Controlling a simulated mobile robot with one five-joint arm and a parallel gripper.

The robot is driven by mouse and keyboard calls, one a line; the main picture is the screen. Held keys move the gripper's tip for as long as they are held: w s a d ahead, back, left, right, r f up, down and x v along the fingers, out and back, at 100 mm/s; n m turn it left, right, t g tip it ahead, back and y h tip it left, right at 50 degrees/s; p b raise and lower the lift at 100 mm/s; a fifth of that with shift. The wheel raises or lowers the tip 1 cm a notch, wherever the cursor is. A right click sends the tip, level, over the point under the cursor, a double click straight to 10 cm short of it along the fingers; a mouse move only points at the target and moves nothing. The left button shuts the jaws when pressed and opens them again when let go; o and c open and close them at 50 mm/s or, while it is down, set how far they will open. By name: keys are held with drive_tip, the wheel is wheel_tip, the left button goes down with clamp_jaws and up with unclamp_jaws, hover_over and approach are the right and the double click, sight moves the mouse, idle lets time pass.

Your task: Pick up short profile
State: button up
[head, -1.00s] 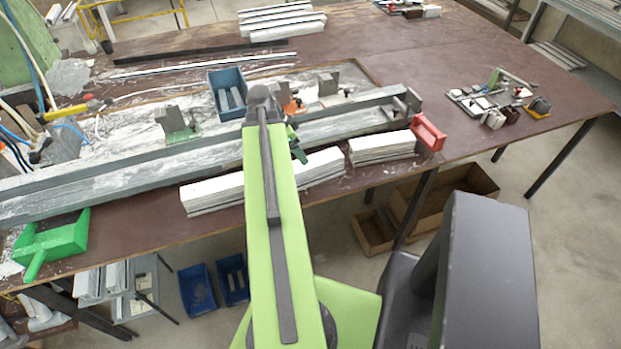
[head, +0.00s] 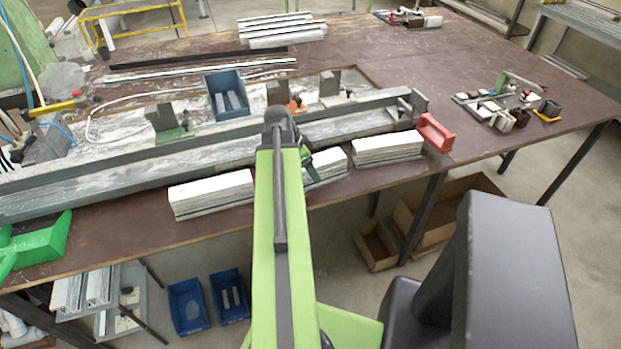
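Short white profiles lie in stacks along the front edge of the bench: a left stack (head: 210,194), a middle stack (head: 328,166) partly hidden by my arm, and a right stack (head: 386,148). Short grey pieces (head: 233,101) also lie in a blue bin (head: 214,83) behind the long grey rail. I cannot tell which piece is the short profile. My green arm reaches forward over the front edge, between the left and middle stacks. A dark green part of my gripper (head: 308,162) shows beside its end, near the middle stack. The fingers are hidden or too small to read.
The long grey rail (head: 120,164) runs across the bench behind the stacks. A red box (head: 434,133) stands right of the right stack. Clamp blocks (head: 168,120) stand behind the rail. A green dustpan (head: 35,243) lies at the left edge. The bench's right part is clear around a parts cluster (head: 500,106).

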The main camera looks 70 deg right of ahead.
drive_tip(key=shift+r, duration=0.1)
clamp_jaws()
idle(0.3)
wheel_tip(320, 180, up, 10)
drive_tip(key=p, duration=1)
drive_tip(key=shift+r, duration=0.15)
